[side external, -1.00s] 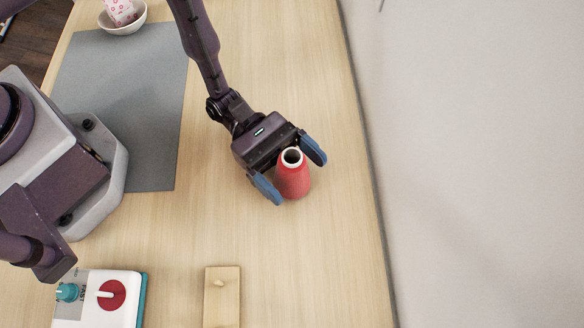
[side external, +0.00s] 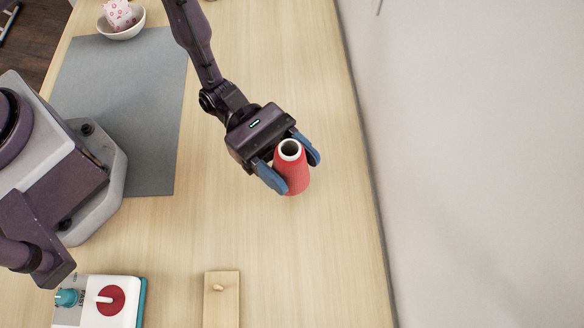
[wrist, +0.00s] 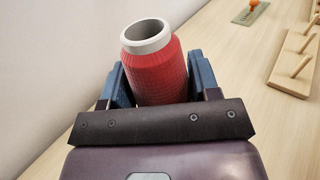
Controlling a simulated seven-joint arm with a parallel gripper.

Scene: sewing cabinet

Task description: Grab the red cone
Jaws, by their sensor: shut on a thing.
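The red cone (side external: 291,172) is a spool of red thread with a white-rimmed open top. It stands nearly upright between the blue fingers of my gripper (side external: 289,170) in the side view. My gripper is shut on it, one finger on each side. In the wrist view the red cone (wrist: 158,72) leans slightly left in the picture, between the two blue fingers (wrist: 160,84). Whether its base touches the table cannot be told.
A white control box (side external: 92,312) with a red dial and a wooden peg block (side external: 222,300) lie at the front. A grey mat (side external: 150,110) and a white bowl (side external: 121,30) are at the left. A wall (side external: 470,160) bounds the right. The wrist view shows a pegged wooden rack (wrist: 292,70).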

